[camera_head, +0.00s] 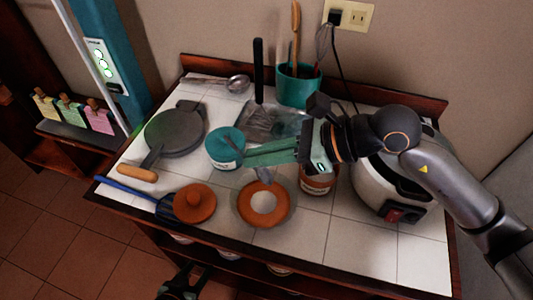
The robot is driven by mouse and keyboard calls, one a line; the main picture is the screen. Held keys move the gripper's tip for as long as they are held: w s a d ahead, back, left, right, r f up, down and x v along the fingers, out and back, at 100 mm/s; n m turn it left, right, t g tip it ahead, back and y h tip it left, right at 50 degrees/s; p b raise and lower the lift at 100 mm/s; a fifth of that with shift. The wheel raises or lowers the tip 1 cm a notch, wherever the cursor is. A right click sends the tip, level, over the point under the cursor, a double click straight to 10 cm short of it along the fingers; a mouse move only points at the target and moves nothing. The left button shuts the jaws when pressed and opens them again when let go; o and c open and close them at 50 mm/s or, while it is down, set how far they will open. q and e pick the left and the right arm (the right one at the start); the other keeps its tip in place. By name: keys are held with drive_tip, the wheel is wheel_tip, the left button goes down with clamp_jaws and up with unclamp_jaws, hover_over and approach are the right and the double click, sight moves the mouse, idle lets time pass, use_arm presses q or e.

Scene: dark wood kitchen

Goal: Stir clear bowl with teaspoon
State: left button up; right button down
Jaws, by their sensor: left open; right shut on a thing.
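My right gripper (246,158) reaches in from the right, its teal fingers pointing left over the middle of the counter. It is shut on a small grey piece (263,174) that hangs below the fingers, likely the teaspoon, mostly hidden by them. Just below this is a round orange bowl-like dish (243,211) with a pale centre. I cannot tell whether the grey piece touches it. My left gripper (183,281) is open and low, in front of the counter's front edge.
A teal jar (224,148) stands left of my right fingertips. A pan (174,131), an orange lid (195,203) and a blue-handled spatula (130,190) lie left. A teal utensil pot (297,88) stands behind. A white cooker (368,181) fills the right; the front-right tiles are clear.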

sight(261, 173)
drive_tip(key=shift+f+b, duration=1.65)
drive_tip(key=shift+f, duration=0.8)
wheel_tip(261, 173, down, 3)
drive_tip(key=b, duration=0.3)
drive_tip(key=shift+f+b, duration=0.85)
drive_tip(key=shift+f, duration=0.1)
